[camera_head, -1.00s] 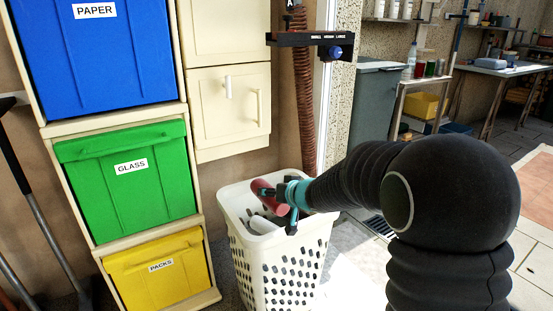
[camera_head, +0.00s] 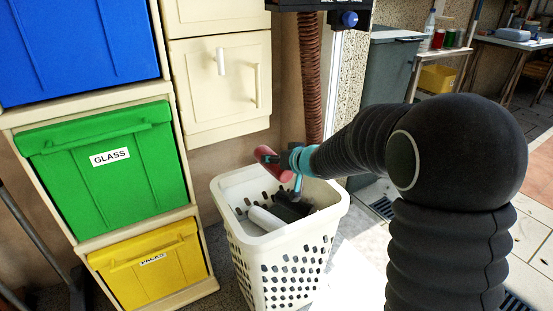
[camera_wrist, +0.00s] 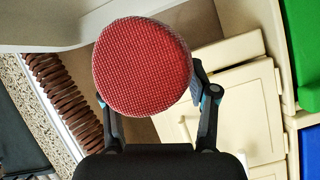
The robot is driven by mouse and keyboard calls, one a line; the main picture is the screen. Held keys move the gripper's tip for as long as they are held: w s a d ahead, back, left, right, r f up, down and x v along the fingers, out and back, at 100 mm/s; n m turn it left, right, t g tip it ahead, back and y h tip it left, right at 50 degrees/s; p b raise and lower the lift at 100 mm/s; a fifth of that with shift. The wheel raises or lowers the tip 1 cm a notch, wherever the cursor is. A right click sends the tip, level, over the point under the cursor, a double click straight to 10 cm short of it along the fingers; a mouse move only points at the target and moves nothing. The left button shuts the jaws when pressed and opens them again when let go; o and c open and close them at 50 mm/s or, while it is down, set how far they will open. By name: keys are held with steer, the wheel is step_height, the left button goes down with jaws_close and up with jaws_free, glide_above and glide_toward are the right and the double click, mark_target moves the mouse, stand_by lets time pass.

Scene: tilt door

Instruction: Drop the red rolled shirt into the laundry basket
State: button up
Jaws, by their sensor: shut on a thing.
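The red rolled shirt (camera_head: 265,154) is held by my gripper (camera_head: 281,159) above the far rim of the laundry basket. In the wrist view the round red end of the shirt (camera_wrist: 143,67) sits between the two fingers, which are shut on it. The white laundry basket (camera_head: 335,203) stands on the floor with its top open and holes in its walls. The shirt appears over the back part of the basket's opening in the head view. Its exact height above the rim is hard to tell.
A white roll (camera_head: 265,218) and a dark item (camera_head: 290,208) lie inside the basket. A rack with the green GLASS bin (camera_head: 105,170) and yellow PACKS bin (camera_head: 150,265) stands at left. A cream cabinet (camera_head: 222,85) and brown ribbed hose (camera_head: 311,80) are behind.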

step_height(320, 180, down, 12)
steer(key=b, duration=0.6)
steer(key=shift+r+b, duration=0.25)
steer(key=shift+b, duration=0.1)
steer(key=o, duration=1.3)
step_height(320, 180, up, 10)
stand_by(0.4)
